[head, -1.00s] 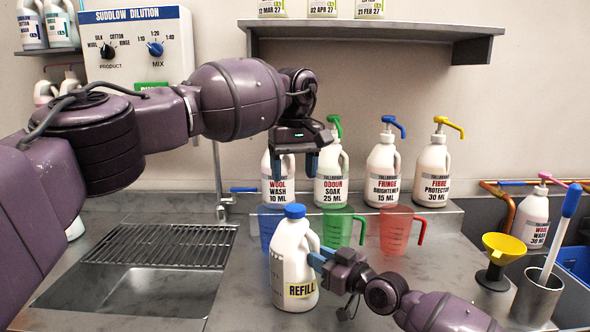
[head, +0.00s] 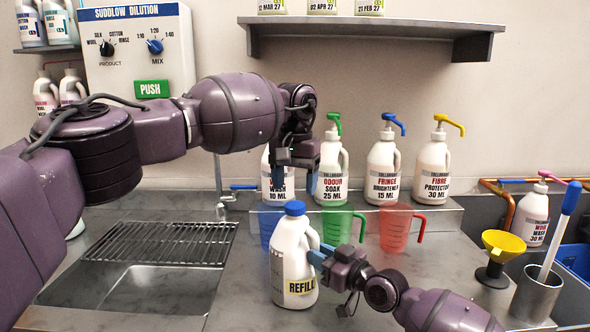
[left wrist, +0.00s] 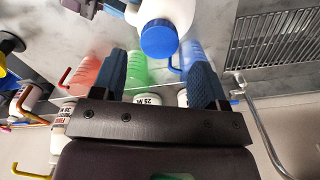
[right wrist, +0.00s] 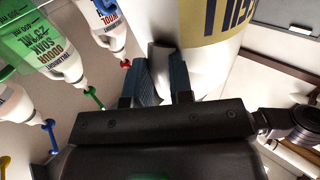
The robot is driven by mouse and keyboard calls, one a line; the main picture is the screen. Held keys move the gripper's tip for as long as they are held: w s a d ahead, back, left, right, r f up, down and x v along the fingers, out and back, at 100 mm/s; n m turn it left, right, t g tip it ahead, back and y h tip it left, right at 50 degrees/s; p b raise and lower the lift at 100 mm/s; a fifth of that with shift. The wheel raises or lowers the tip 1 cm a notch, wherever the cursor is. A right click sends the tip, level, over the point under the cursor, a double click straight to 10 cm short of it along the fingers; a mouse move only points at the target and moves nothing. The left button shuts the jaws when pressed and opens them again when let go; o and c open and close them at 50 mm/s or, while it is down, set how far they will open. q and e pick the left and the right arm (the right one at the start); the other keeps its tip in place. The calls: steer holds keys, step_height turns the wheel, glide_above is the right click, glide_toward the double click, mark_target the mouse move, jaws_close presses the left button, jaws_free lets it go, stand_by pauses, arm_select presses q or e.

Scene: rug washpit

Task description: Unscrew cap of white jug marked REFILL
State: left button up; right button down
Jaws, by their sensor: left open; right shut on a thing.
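The white jug marked REFILL (head: 290,265) stands upright on the steel counter, with its blue cap (head: 295,208) on top. My right gripper (head: 322,258) is shut on the jug's handle at its right side; the right wrist view shows the fingers (right wrist: 165,82) around the handle (right wrist: 160,55). My left gripper (head: 296,180) is open and empty, above the cap and apart from it, fingers pointing down. In the left wrist view the cap (left wrist: 159,39) shows beyond the gap between the open fingers (left wrist: 160,75).
Behind the jug stand blue, green (head: 338,224) and red (head: 395,230) measuring jugs, then several pump bottles (head: 383,170) on a ledge. A sink with a rack (head: 165,243) lies left. A yellow funnel (head: 503,243) and a steel cup (head: 537,295) stand right.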

mark_target(295, 205)
arm_select(q)
steer(key=shift+f, duration=2.4)
